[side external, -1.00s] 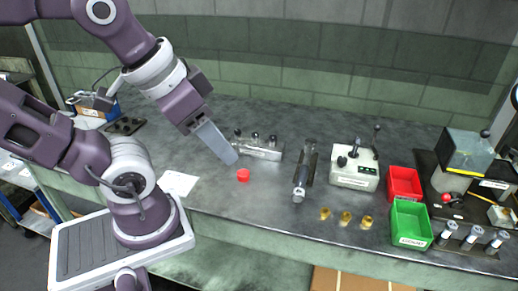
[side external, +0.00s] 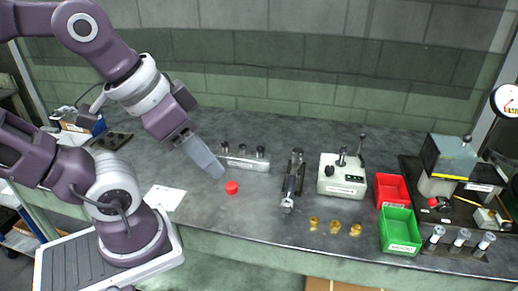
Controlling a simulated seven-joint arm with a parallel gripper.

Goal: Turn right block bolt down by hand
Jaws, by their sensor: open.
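A pale metal block (side external: 248,164) stands on the bench with three dark-topped bolts standing up from it in a row. The right block bolt (side external: 260,153) is at the end farthest from my gripper. My gripper (side external: 217,172) points down and to the right, just left of the block and in front of its left end. It is open with nothing seen in it. The gap between its fingers is hard to see from this side. It seems apart from the block, and its height above the bench is unclear.
A small red round piece (side external: 232,187) lies in front of the block. To the right are a metal clamp-like tool (side external: 293,178), a white control box (side external: 342,176), several brass pieces (side external: 335,227), a red bin (side external: 390,188) and a green bin (side external: 400,232). Paper (side external: 164,197) lies left.

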